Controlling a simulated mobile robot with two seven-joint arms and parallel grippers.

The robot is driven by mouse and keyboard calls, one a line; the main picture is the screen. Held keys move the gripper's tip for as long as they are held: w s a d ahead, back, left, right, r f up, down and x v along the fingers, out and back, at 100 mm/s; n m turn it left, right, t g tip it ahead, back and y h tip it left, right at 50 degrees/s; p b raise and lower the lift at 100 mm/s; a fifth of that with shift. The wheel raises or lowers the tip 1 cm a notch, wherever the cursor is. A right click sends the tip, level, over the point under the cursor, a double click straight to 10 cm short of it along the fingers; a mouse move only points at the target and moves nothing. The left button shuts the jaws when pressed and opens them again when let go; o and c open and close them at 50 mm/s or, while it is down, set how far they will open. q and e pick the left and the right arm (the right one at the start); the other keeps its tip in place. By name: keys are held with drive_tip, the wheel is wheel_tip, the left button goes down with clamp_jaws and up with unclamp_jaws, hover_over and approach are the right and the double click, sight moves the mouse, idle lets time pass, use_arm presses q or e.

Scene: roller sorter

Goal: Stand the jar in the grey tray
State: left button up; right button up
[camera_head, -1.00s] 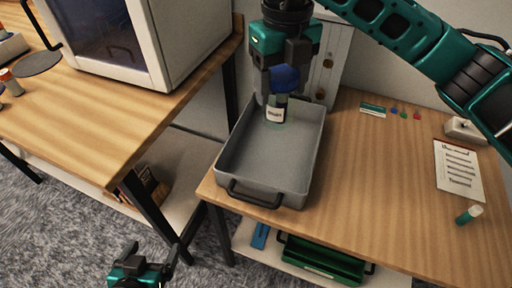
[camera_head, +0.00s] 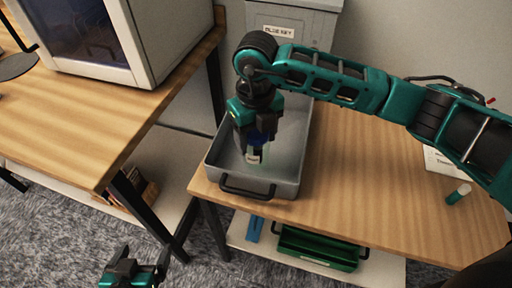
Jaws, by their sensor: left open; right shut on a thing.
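The grey tray (camera_head: 224,161) stands on the right-hand wooden table, at its left front corner. The jar (camera_head: 254,156), with a blue lid and a pale label, is upright and low inside the tray, near the left middle. My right gripper (camera_head: 256,138) comes down over the tray and is shut on the jar near its lid; its fingers hide part of the jar. I cannot tell whether the jar's base touches the tray floor. My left gripper (camera_head: 135,268) is open and empty, low over the carpet at the bottom of the view.
A green crate (camera_head: 318,248) sits on the lower shelf.

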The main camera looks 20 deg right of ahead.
sight(256, 148)
drive_tip(key=shift+f, duration=2.2)
drive_tip(key=shift+f, duration=0.1)
drive_tip(key=o, duration=1.2)
drive_tip(key=shift+b, duration=0.3)
drive_tip(key=shift+c, duration=0.2)
drive_tip(key=shift+r+p, duration=0.25)
drive_tip(key=shift+p, duration=0.05)
wheel_tip(256, 148, up, 11)
drive_tip(key=shift+f, duration=0.2)
drive_tip(key=shift+r, duration=0.6)
